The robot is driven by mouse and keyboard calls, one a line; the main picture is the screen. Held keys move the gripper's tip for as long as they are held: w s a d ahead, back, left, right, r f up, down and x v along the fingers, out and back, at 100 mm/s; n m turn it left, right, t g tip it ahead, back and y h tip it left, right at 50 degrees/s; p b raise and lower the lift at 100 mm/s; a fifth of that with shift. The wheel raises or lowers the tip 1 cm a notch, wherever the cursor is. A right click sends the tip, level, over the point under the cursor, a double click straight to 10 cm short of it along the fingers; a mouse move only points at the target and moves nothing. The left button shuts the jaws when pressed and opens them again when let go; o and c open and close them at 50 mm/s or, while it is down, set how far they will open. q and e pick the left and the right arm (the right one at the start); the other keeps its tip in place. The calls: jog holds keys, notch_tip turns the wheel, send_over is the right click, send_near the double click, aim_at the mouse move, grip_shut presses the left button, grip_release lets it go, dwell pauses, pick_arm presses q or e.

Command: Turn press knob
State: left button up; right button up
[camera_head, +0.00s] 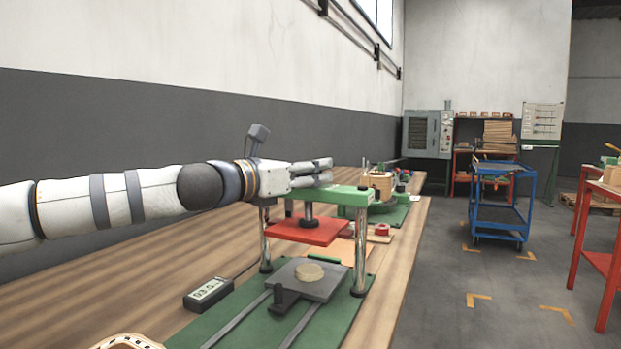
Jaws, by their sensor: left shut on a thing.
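The press stands on the wooden bench, with a green top plate (350,196), chrome posts, a red pressing plate (306,232) and a green base (335,322). A short dark spindle joins the top to the red plate. My left arm comes in from the left, and my left gripper (322,171) lies level just above the top plate. Its fingers are shut on the press knob, which they hide. Under the red plate, apart from it, a pale round disc (309,272) lies on a dark sliding plate (312,284) with rails. My right gripper is not in view.
A digital readout (208,294) sits left of the press on the bench (150,283). Behind the press are a wound coil (379,184) and small red parts (381,229). A blue trolley (500,203) and red table (601,262) stand to the right, with open floor between.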

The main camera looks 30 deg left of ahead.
pick_arm(q)
jog(key=n+y+b, duration=0.1)
jog(key=y, duration=0.1)
jog(key=n+y+b, duration=0.2)
jog(key=y, duration=0.1)
jog(key=shift+d+f+t+y, duration=0.15)
jog(key=shift+f+t+y, duration=0.15)
jog(key=n+y+b, duration=0.1)
jog(key=n+y, duration=0.1)
jog(key=shift+r+y, duration=0.1)
jog(key=shift+y, duration=0.3)
jog(key=n+g+y+b, duration=0.1)
jog(key=n+y, duration=0.1)
jog(key=shift+r+y, duration=0.1)
jog(key=shift+y, duration=0.2)
jog(key=n+g+y, duration=0.3)
jog(key=y, duration=0.2)
jog(key=shift+r+n, duration=0.1)
jog(key=shift+n, duration=0.3)
jog(key=shift+n+g+y+p, duration=0.35)
jog(key=shift+n+g+y, duration=1.9)
jog(key=shift+g, duration=0.55)
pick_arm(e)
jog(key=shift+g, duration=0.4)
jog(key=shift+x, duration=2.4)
pick_arm(q)
jog(key=shift+n+g, duration=0.25)
jog(key=shift+g, duration=0.05)
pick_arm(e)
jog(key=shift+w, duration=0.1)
